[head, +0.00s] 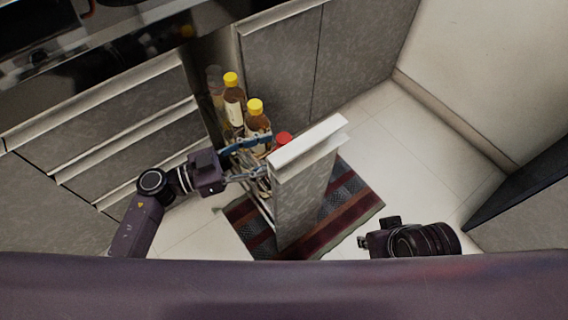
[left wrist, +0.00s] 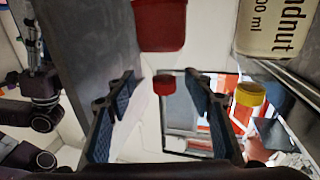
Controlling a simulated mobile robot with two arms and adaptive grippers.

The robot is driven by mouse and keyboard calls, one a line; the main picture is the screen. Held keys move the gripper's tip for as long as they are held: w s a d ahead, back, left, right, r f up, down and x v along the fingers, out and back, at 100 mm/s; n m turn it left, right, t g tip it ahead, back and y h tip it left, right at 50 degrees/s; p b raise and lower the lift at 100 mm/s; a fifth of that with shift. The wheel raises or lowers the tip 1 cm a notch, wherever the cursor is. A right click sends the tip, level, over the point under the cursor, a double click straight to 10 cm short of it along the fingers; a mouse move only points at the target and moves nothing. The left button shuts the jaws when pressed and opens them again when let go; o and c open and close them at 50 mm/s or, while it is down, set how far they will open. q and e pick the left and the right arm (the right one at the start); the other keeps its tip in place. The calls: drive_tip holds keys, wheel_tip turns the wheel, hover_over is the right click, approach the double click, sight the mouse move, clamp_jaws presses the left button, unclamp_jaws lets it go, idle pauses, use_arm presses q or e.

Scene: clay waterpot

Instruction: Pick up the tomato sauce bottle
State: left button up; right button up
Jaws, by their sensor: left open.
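A bottle with a red cap (head: 283,138), likely the tomato sauce, stands in the pull-out rack. Its body is mostly hidden by the front panel and my gripper. My left gripper (head: 250,158) is at the rack's open side, close to this bottle, fingers apart. In the left wrist view my two blue-padded fingers (left wrist: 160,112) are open. A small red cap (left wrist: 163,85) shows between them, and a larger red surface (left wrist: 160,25) shows above; I cannot tell if they belong together. Contact is not visible. Part of my right arm (head: 410,240) shows; its fingers are not clear.
Two yellow-capped bottles (head: 232,95) (head: 256,120) stand behind in the rack. The rack's tall front panel (head: 305,185) stands right of my left gripper, over a striped rug (head: 350,205). Drawers (head: 120,130) are at left. Tiled floor (head: 400,150) at right is clear.

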sight(277, 146)
use_arm(q)
drive_tip(key=x, duration=0.2)
drive_tip(key=b+x, duration=0.1)
drive_tip(key=x, duration=0.1)
drive_tip(key=shift+w+d, duration=0.1)
drive_tip(key=shift+w, duration=0.25)
clamp_jaws()
drive_tip(key=shift+r, duration=0.15)
